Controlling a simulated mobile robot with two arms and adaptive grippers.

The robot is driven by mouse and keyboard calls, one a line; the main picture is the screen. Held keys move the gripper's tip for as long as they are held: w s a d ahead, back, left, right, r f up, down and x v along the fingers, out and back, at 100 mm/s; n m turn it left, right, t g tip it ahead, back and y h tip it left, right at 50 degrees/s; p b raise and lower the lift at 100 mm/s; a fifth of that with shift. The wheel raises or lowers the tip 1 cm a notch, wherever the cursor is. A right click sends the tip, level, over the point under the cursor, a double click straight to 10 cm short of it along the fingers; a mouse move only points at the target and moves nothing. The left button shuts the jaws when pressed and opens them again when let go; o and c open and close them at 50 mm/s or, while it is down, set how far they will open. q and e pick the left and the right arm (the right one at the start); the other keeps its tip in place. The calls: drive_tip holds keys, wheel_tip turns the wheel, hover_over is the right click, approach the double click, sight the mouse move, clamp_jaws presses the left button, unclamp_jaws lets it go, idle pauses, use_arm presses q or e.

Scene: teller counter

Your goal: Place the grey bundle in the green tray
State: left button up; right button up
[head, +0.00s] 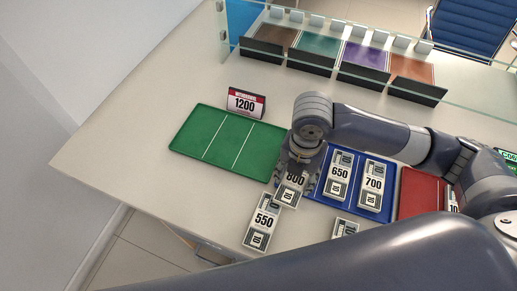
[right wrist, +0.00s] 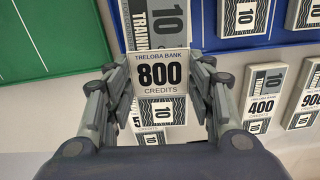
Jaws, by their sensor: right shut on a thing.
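My right gripper (head: 295,180) is shut on a grey bundle marked 800 (head: 289,194). In the right wrist view the fingers of my right gripper (right wrist: 158,88) press its two sides, and its white 800 band (right wrist: 160,72) faces the camera. The bundle is between the green tray and the blue tray, near their front edges in the head view. The green tray (head: 225,140) is empty, with white lines dividing it into three sections; part of it shows at the upper left of the right wrist view (right wrist: 50,40). My left gripper is out of view.
A blue tray (head: 323,192) holds bundles marked 650 (head: 340,172) and 700 (head: 374,180). A bundle marked 550 (head: 262,222) lies on the counter near its front edge. A glass screen (head: 350,60) crosses the back.

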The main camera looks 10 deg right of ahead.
drive_tip(key=shift+w+a+n, duration=0.15)
drive_tip(key=shift+w+n, duration=0.2)
drive_tip(key=shift+n, duration=0.05)
drive_tip(key=p, duration=0.2)
hover_over(258, 150)
drive_tip(key=shift+s+f, duration=0.2)
drive_tip(key=shift+f, duration=0.45)
drive_tip(key=shift+w+f, duration=0.1)
drive_tip(key=shift+f, duration=0.15)
wheel_tip(258, 150, down, 2)
drive_tip(key=shift+f+p, duration=0.25)
drive_tip(key=shift+p, duration=0.15)
drive_tip(key=shift+f, duration=0.3)
drive_tip(key=shift+f, duration=0.15)
drive_tip(key=o, duration=1.1)
